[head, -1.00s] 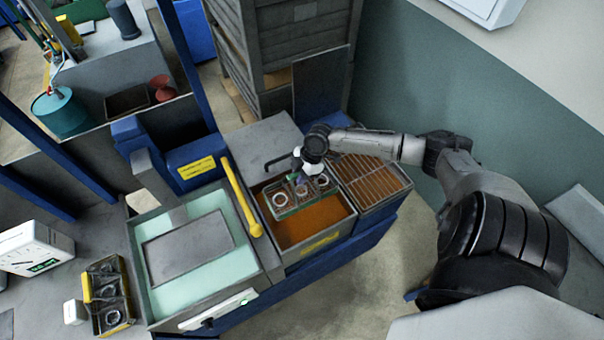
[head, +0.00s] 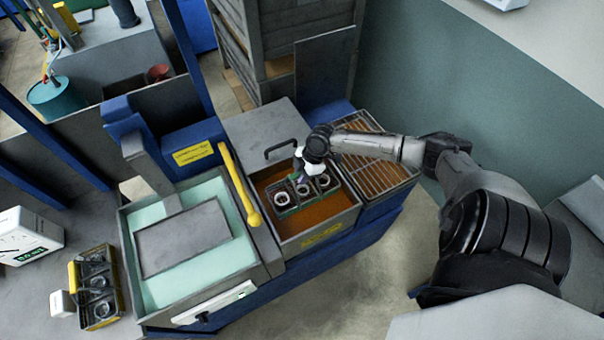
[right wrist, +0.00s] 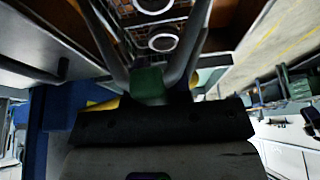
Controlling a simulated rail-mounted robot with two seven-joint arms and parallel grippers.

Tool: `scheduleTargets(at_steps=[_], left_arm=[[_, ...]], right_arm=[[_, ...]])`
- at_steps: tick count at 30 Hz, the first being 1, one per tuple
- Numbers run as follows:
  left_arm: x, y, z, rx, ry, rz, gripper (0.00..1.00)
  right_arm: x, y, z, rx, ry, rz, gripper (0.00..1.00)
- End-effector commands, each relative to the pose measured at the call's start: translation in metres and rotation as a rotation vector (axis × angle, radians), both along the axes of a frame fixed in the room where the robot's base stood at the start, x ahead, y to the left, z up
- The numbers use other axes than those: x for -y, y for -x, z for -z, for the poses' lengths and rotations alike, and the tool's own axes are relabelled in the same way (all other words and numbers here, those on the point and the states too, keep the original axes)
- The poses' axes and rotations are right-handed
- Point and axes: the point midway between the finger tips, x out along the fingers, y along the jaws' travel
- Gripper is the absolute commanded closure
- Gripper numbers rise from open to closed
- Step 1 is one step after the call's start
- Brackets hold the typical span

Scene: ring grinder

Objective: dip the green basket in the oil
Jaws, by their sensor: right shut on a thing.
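The green basket (head: 285,211) holds several metal rings and sits inside the walls of the tank of brown oil (head: 318,216) in the head view. It is low in the tank, and oil shows in front of it and behind it. How deep its bottom lies in the oil is hidden. My right gripper (head: 301,179) is above the basket, shut on its green handle. In the right wrist view the fingers are on either side of the green handle (right wrist: 148,82), with the basket's rings (right wrist: 162,40) beyond. My left gripper is not in view.
A wire draining rack (head: 372,165) adjoins the oil tank on the right. A yellow bar (head: 238,184) stands between the oil tank and the pale green bath (head: 193,287) on the left. A grey lid with a black handle (head: 265,130) is behind the oil tank.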

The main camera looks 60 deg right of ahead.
Motion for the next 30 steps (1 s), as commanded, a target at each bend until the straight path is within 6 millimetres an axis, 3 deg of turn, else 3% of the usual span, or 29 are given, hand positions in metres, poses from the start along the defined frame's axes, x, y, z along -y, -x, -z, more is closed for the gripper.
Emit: scheduleTargets(at_steps=[30], left_arm=[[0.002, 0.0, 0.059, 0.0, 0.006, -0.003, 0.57]], right_arm=[[0.0, -0.001, 0.085, 0.003, 0.0, 0.001, 1.0]])
